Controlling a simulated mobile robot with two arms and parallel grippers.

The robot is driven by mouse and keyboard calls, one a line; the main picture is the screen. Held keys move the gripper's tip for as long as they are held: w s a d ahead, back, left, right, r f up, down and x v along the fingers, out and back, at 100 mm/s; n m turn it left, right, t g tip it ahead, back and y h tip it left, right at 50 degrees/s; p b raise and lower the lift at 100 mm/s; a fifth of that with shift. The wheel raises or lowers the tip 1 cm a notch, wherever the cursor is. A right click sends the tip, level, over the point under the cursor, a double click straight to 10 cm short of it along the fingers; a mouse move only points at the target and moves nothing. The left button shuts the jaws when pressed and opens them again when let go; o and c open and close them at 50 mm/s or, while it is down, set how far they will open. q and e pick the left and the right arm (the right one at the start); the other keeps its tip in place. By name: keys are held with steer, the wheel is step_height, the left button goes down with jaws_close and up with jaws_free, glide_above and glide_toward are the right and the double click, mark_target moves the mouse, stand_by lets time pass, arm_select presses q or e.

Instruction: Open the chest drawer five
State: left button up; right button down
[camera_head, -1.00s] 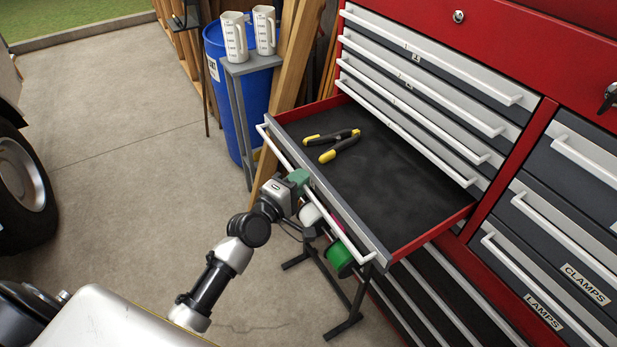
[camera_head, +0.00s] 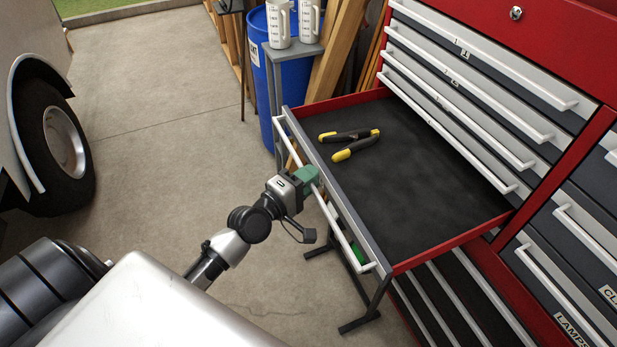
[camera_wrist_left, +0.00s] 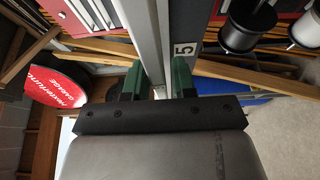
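Drawer five (camera_head: 420,170) is pulled far out of the red and grey chest. Its inside is dark with red side walls. Its long white handle bar (camera_head: 345,235) runs along the front; in the left wrist view the bar (camera_wrist_left: 142,30) runs beside the label "5" (camera_wrist_left: 185,48). My left gripper (camera_head: 307,178), with green fingers, is at the handle. In the left wrist view its fingers (camera_wrist_left: 158,82) stand on both sides of the bar and appear closed on it; the exact contact is partly hidden. My right gripper is not in view.
Yellow-black pliers (camera_head: 350,140) lie in the drawer. Shut drawers (camera_head: 470,85) are above it. A small grey stand (camera_head: 290,50) with white jugs, a blue barrel (camera_head: 262,75) and planks are behind. A vehicle wheel (camera_head: 60,140) is at left. The floor between is clear.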

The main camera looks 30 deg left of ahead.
arm_select(q)
steer(key=shift+o, duration=1.1)
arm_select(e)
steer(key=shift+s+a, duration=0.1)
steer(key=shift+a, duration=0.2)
arm_select(q)
steer(key=b+v, duration=0.3)
steer(key=v, duration=0.7)
steer(key=shift+s, duration=0.4)
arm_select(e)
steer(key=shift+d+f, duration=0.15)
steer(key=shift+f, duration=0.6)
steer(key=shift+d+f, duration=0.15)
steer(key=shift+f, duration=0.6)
